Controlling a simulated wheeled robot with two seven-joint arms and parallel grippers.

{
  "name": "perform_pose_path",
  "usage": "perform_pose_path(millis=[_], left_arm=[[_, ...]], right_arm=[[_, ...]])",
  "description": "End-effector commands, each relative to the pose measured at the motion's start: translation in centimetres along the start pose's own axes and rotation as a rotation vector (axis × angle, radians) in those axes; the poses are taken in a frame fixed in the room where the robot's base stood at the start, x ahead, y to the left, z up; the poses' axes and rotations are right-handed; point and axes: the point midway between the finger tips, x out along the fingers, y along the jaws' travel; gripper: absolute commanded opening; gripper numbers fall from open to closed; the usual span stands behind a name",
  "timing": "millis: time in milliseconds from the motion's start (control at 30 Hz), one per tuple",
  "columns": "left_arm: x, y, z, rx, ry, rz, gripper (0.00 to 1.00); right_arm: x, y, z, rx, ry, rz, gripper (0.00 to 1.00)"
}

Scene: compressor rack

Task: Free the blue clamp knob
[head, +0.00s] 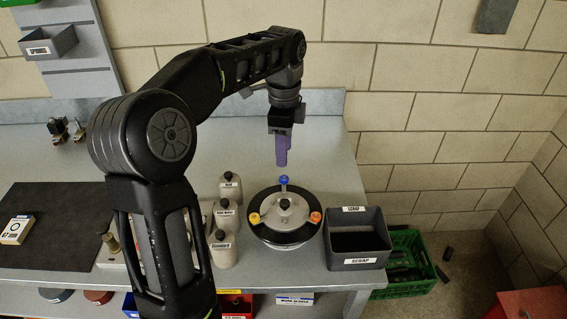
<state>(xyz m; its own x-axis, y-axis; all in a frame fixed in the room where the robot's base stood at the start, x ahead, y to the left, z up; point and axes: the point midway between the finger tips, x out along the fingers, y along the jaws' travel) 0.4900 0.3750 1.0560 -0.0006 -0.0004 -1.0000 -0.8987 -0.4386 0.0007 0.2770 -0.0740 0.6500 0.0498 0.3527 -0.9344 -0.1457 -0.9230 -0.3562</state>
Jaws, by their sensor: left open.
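The blue clamp knob (284,180) sits at the far side of a round pot-like unit (286,234) with a black rim and a grey lid. A yellow knob (254,218) is at its left and an orange knob (316,217) at its right. A black knob (285,203) is at the lid's centre. My left gripper (282,163) points down with purple fingers just above the blue knob. It is open, with a small gap seeming to remain between its fingertips and the knob. My right gripper is out of view.
A dark scrap bin (358,262) stands right of the unit near the bench edge. Several labelled bottles (224,248) stand close on its left. A black mat (60,215) with a small box (16,229) lies far left. A green crate (408,268) is on the floor at right.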

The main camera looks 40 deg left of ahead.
Motion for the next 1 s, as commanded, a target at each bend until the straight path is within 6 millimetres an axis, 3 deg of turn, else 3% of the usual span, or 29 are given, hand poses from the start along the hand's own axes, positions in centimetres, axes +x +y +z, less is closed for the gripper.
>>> perform_pose_path(millis=[333,800,1000], left_arm=[[0.8,0.0,0.0,0.0,-0.001,0.001,0.43],[7.1,0.0,0.0,-0.001,0.0,0.002,0.43],[7.9,0.0,0.0,-0.001,0.0,0.0,0.43]], right_arm=[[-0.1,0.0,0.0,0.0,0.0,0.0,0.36],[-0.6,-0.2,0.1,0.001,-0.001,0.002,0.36],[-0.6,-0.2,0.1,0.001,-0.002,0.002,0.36]])
